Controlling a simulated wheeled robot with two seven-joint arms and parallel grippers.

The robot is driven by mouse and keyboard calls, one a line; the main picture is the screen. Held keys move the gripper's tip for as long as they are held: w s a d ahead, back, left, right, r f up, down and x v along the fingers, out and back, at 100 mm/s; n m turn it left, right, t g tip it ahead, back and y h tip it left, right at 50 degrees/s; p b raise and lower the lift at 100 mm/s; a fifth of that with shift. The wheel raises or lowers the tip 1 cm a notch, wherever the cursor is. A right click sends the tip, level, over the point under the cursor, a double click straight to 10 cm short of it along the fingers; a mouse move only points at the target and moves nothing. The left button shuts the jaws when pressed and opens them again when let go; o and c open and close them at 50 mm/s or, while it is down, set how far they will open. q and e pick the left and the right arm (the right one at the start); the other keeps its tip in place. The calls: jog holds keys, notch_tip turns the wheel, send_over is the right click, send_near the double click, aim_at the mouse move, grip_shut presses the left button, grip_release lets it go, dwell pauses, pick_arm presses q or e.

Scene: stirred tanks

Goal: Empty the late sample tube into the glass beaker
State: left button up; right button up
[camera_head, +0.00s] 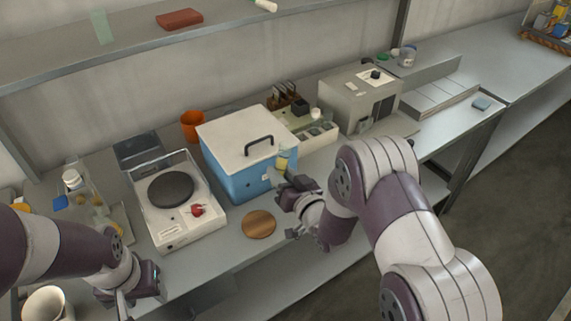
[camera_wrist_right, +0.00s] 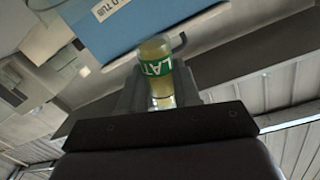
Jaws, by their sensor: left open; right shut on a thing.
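The late sample tube (camera_wrist_right: 156,72), a small tube with yellowish contents and a green label reading "LAT", is upright in my right gripper (camera_wrist_right: 158,98). In the head view the tube (camera_head: 283,160) stands in front of the blue box, above the bench, and my right gripper (camera_head: 283,177) is shut on it. My left gripper (camera_head: 132,298) is open and empty at the lower left, near the bench's front edge. A small clear glass vessel (camera_head: 407,58) stands at the back right; I cannot tell whether it is the glass beaker.
A blue box with a white lid (camera_head: 240,140) stands mid-bench. A hotplate (camera_head: 172,190) with a dark round plate is left of it, and a wooden disc (camera_head: 259,224) lies in front. An orange cup (camera_head: 192,125), a grey instrument (camera_head: 360,98) and a white mug (camera_head: 45,303) are also around.

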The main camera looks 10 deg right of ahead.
jog(key=shift+s+a+f+m+p, duration=0.15)
jog(key=shift+s+a+m+p, duration=0.1)
jog(key=shift+a+m+p, duration=0.4)
jog(key=shift+s+a+m+g+p, duration=0.25)
jog(key=shift+m+p, duration=0.2)
jog(key=shift+m, duration=0.4)
jog(key=shift+s+a+r+m+g+y+p, duration=0.15)
jog(key=shift+m+g+y+p, duration=0.45)
jog(key=shift+m+p, duration=1)
jog(key=shift+s+a+r+m+g+y+p, duration=0.15)
jog(key=shift+m+g+y+p, duration=0.4)
jog(key=shift+m+p, duration=1.1)
jog(key=shift+s+a+r+m+g+y+p, duration=0.2)
jog(key=shift+m+g+y+p, duration=0.5)
jog(key=shift+m, duration=1.65)
jog(key=shift+w, duration=0.15)
grip_shut()
